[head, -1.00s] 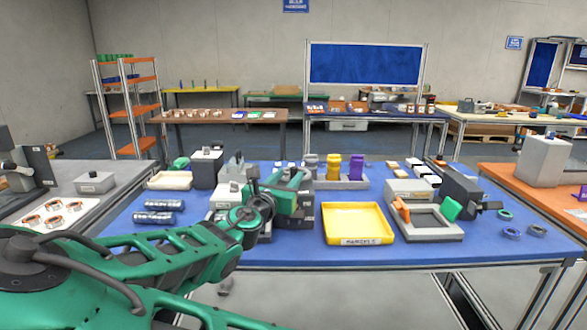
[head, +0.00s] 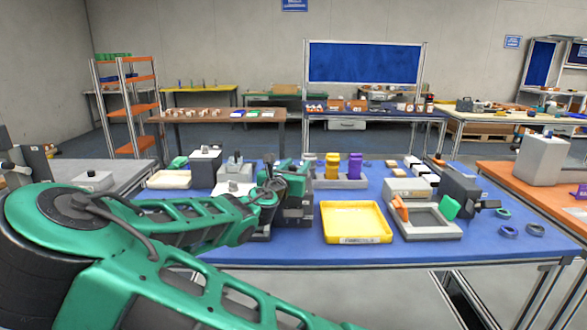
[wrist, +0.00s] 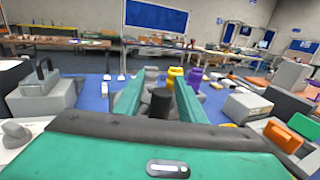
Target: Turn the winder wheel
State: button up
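My gripper (wrist: 160,98) points forward over the blue table, its two green fingers apart. A dark upright cylinder (wrist: 161,103) stands between the fingers, with narrow gaps visible on both sides. It may be the winder wheel's handle, but I cannot tell; no wheel rim shows clearly. In the head view, my gripper (head: 290,178) is above a dark machine (head: 299,212), mostly hidden behind my arm. A grey box with a handle (wrist: 42,90) and a grey knob (wrist: 14,134) are to the gripper's left.
A yellow tray (head: 356,222) lies right of the dark machine. Yellow and purple containers (head: 355,165) stand behind it. A grey frame (head: 428,222) and dark device (head: 459,190) are at the right.

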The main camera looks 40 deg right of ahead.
grip_shut()
jog(key=shift+a+g, duration=0.1)
jog(key=shift+g, duration=0.2)
